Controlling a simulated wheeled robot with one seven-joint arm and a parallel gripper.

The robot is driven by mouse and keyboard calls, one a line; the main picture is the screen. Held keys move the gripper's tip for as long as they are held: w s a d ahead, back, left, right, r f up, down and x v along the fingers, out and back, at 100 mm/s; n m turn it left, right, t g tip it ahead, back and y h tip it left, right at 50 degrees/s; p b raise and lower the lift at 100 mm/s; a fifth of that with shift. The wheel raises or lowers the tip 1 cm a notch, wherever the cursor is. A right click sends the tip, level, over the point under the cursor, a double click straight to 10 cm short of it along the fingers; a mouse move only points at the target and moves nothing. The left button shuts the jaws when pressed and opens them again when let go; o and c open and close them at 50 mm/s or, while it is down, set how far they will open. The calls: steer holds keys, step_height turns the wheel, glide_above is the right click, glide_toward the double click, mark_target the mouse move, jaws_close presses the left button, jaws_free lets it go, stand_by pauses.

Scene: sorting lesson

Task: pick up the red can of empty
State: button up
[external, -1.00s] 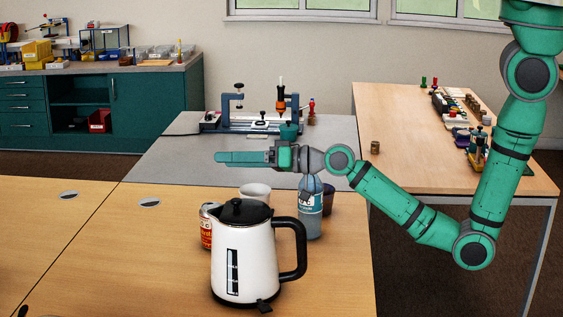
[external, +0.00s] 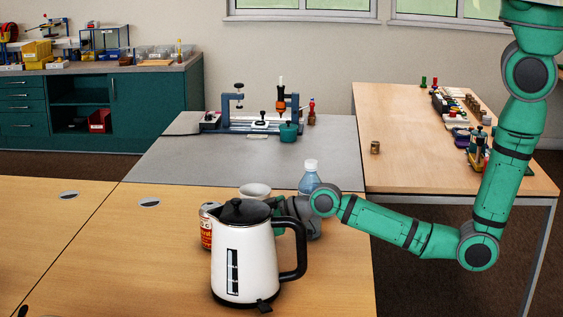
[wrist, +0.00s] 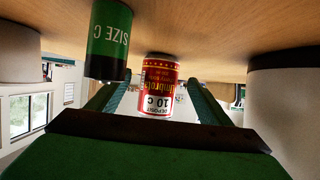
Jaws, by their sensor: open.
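The red can (external: 206,232) stands on the wooden table, partly hidden behind the left of the white kettle (external: 245,262). In the wrist view, which is upside down, the red can (wrist: 160,72) is upright ahead, in line with the gap between my fingers. My gripper (wrist: 154,98) is open, with one finger on each side of that line. I cannot tell whether the fingertips reach the can. In the external view my gripper is low at the table, its fingers hidden behind the kettle.
A green cylinder marked "SIZE C" (wrist: 108,45) stands close by the can and left finger in the wrist view. A white mug (external: 256,190) is behind the kettle. A bottle (external: 309,182) stands close behind my wrist. The table's left part is clear.

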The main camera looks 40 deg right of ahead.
steer(key=x, duration=0.5)
steer(key=shift+c, duration=0.3)
steer(key=shift+r, duration=0.1)
steer(key=c, duration=1.1)
